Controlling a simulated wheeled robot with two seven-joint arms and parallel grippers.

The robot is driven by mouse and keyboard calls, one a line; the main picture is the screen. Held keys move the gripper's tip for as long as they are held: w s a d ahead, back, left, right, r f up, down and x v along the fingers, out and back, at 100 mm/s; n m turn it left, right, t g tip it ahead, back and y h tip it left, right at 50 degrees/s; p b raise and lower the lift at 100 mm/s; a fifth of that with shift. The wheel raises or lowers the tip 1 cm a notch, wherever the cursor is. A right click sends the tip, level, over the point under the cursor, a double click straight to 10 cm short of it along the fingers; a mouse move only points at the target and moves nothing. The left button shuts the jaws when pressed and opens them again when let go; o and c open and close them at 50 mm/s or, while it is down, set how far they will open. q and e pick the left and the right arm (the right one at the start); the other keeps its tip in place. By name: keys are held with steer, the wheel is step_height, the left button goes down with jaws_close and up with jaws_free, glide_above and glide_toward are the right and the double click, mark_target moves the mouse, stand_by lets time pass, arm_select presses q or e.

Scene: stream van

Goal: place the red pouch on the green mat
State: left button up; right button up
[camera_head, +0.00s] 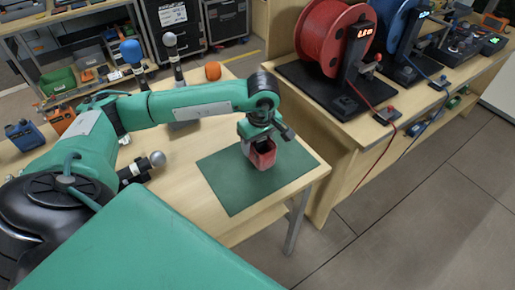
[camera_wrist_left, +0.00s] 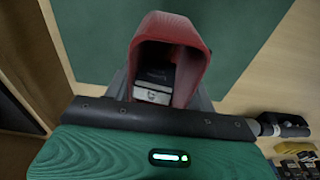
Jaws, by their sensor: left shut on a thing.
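The red pouch (camera_head: 263,157) is in my left gripper (camera_head: 262,141), over the green mat (camera_head: 233,191) at the right end of the wooden table. In the left wrist view the pouch (camera_wrist_left: 187,38) shows its open mouth with a dark and silver item inside. The gripper's fingers (camera_wrist_left: 165,100) are shut on the pouch and partly hidden behind it. The green mat (camera_wrist_left: 245,20) lies behind the pouch there. I cannot tell whether the pouch touches the mat. My right gripper is not in view.
An orange ball (camera_head: 213,71) and upright microphones, one blue-topped (camera_head: 131,52), stand behind my arm. Another microphone (camera_head: 156,159) lies left of the mat. A bench with a red cable reel (camera_head: 331,38) stands close on the right. Most of the mat is bare.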

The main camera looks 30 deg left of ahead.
mark_target(258, 150)
arm_select(q)
step_height(258, 150, down, 3)
steer(key=shift+r, duration=0.2)
steer(key=shift+f, duration=0.25)
steer(key=o, duration=1)
steer(key=shift+r, duration=0.2)
step_height(258, 150, up, 3)
steer(key=shift+d+f, duration=0.15)
steer(key=shift+s+d+r+b, duration=0.1)
steer(key=shift+r+b, duration=0.2)
steer(key=shift+r, duration=0.65)
step_height(258, 150, up, 7)
steer(key=shift+s+d+b, duration=0.2)
steer(key=shift+d+b, duration=0.15)
steer(key=shift+d, duration=0.05)
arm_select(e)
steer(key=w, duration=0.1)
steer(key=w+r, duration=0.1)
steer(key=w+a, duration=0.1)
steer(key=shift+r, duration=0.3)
arm_select(q)
steer(key=shift+r, duration=0.1)
